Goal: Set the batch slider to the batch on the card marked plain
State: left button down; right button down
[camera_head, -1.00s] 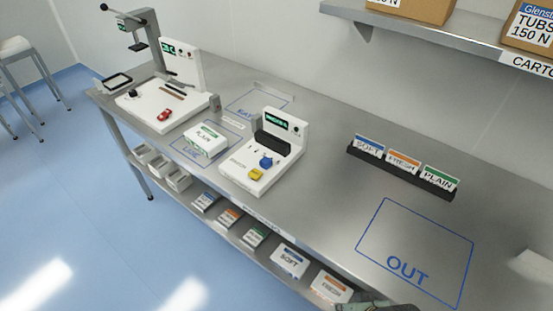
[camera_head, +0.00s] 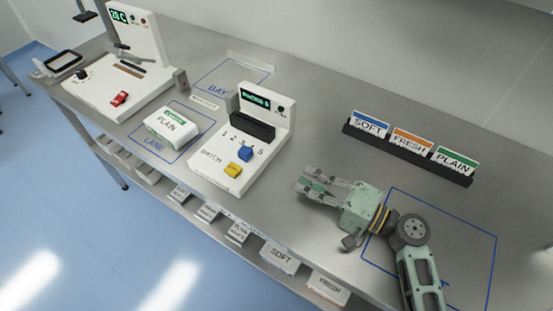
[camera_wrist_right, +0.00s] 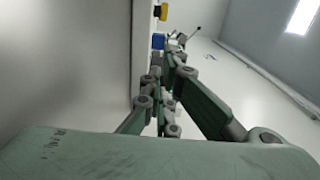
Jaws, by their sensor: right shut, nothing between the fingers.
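The white batch machine (camera_head: 213,174) stands mid-table in the head view. It carries a blue knob (camera_head: 245,153) on its numbered scale, a yellow block (camera_head: 233,170) near its front edge and a small green-lit display (camera_head: 256,102). The blue knob also shows in the right wrist view (camera_wrist_right: 158,41), with the yellow block (camera_wrist_right: 161,12). The green-topped card marked PLAIN (camera_head: 454,161) stands at the right end of a black holder; its smaller print is unreadable. My right gripper (camera_head: 304,181) is shut and empty above the table, right of the machine, pointing left. My left gripper is not in view.
A white PLAIN carton (camera_head: 172,126) lies in the LANE outline. The SOFT card (camera_head: 370,124) and FRESH card (camera_head: 411,142) share the black holder (camera_head: 404,152). A larger machine (camera_head: 110,95) with a red knob stands at the left. The BAY outline is empty.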

aim_at(250, 155)
jog(key=shift+a+r+p, duration=0.15)
jog(key=shift+a+r, duration=0.1)
jog(key=shift+a, duration=0.3)
jog(key=shift+a+r+p, duration=0.15)
jog(key=shift+a+r, duration=0.1)
jog(key=shift+a, duration=0.25)
jog(key=x, duration=0.7)
jog(key=p+x, duration=0.1)
jog(key=x, duration=0.3)
jog(key=shift+w+d+f, duration=0.15)
jog(key=shift+d+f, duration=0.05)
jog(key=shift+f, duration=0.1)
jog(key=shift+w+a+f, duration=0.1)
jog(key=shift+w+a, duration=0.15)
jog(key=shift+w, duration=0.1)
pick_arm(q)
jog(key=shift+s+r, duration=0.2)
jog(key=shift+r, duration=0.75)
pick_arm(e)
jog(key=shift+s, duration=0.1)
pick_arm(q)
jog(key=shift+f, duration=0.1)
